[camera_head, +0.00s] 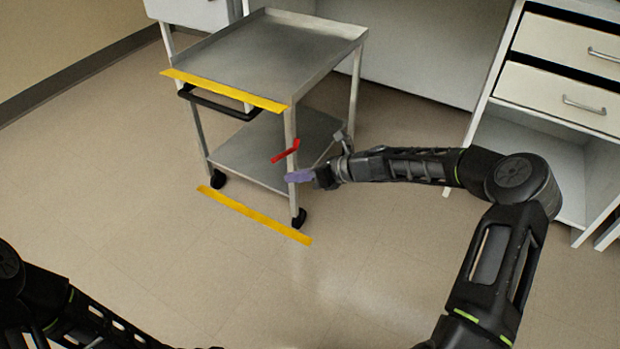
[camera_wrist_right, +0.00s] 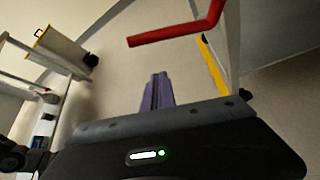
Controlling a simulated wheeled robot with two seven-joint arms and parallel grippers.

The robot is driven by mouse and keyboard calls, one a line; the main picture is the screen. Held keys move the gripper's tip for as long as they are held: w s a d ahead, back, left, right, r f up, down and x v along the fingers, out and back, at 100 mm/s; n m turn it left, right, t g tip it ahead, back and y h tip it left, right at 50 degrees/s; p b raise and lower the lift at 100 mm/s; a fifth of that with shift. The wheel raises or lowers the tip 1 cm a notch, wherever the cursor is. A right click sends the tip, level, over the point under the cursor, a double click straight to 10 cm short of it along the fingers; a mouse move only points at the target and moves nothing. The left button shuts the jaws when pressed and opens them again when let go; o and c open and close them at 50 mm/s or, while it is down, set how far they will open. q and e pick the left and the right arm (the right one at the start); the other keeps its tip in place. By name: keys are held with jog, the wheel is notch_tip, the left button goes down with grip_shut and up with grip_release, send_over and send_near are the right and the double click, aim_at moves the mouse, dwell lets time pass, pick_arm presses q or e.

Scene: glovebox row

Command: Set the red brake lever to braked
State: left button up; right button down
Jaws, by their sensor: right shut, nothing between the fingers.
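The red brake lever (camera_head: 285,151) is on the near right leg of a grey metal cart (camera_head: 275,45), below the cart's top. In the head view it slopes down to the left. My right gripper (camera_head: 289,177) is shut and empty, with its purple fingers just below the lever. In the right wrist view the lever (camera_wrist_right: 178,33) is a bent red bar beyond and above the shut fingertips (camera_wrist_right: 159,77). The fingers look apart from it. My left gripper is not clearly visible; only part of my left arm shows at the lower left.
The cart has a black handle (camera_head: 217,104), a lower shelf (camera_head: 240,160) and black wheels. A yellow strip (camera_head: 225,91) runs along its top edge, and a yellow floor strip (camera_head: 255,215) lies in front. A drawer cabinet (camera_head: 555,90) stands right. The floor in front is clear.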

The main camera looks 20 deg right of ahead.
pick_arm(q)
jog(key=shift+w+f+b, duration=0.2)
jog(key=shift+f+b, duration=0.6)
jog(key=shift+f, duration=0.35)
pick_arm(e)
jog(key=w+r, duration=0.1)
jog(key=w+a+r, duration=0.1)
jog(key=w, duration=0.1)
jog(key=shift+a+r, duration=0.1)
jog(key=shift+r, duration=0.15)
pick_arm(q)
jog(key=shift+r, duration=0.1)
